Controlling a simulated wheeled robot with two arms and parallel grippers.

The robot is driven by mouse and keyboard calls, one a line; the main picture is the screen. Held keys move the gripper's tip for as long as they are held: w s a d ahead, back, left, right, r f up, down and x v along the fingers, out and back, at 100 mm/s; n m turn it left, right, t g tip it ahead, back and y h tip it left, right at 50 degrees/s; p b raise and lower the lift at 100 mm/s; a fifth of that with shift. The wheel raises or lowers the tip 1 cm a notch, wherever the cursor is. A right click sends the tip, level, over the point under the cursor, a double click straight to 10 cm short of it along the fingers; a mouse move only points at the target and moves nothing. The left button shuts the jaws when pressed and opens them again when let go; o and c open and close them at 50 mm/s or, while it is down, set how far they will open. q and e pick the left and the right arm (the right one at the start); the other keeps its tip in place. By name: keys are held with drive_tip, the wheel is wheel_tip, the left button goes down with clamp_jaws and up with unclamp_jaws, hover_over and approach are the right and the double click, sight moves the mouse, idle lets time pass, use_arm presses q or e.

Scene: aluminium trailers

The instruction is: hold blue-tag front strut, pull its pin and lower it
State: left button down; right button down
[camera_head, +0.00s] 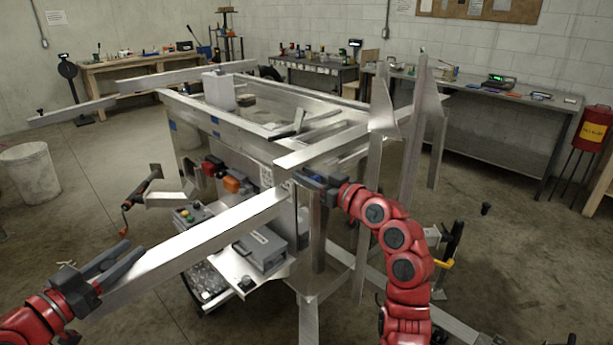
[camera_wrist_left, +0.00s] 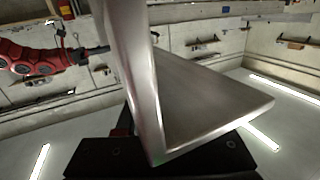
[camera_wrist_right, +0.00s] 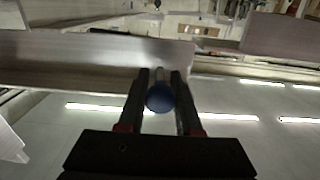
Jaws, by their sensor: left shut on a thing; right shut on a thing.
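A long aluminium strut (camera_head: 195,238) reaches from the trailer frame's near corner toward the lower left of the head view. My left gripper (camera_head: 112,268) is shut on its outer end; the strut fills the middle of the left wrist view (camera_wrist_left: 195,110). My right gripper (camera_head: 308,182) is at the strut's other end by the frame corner. In the right wrist view its fingers are shut on a pin with a round blue knob (camera_wrist_right: 160,97); the pin's shank points at the strut (camera_wrist_right: 80,62). How deep the pin sits is hidden. No tag shows clearly on this strut.
The aluminium trailer frame (camera_head: 230,128) stands behind, with blue patches on its side and a white container (camera_head: 219,91) on top. A grey box (camera_head: 262,248) sits on a shelf below the strut. Upright posts (camera_head: 411,130) stand right.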

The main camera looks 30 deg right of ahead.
sight(318, 181)
idle(0.8)
drive_tip(key=v, duration=0.3)
drive_tip(key=shift+s+f, duration=0.1)
drive_tip(key=shift+s, duration=0.05)
drive_tip(key=c, duration=0.6)
unclamp_jaws()
drive_tip(key=shift+d, duration=0.1)
drive_tip(key=shift+s, duration=0.1)
drive_tip(key=v, duration=1.2)
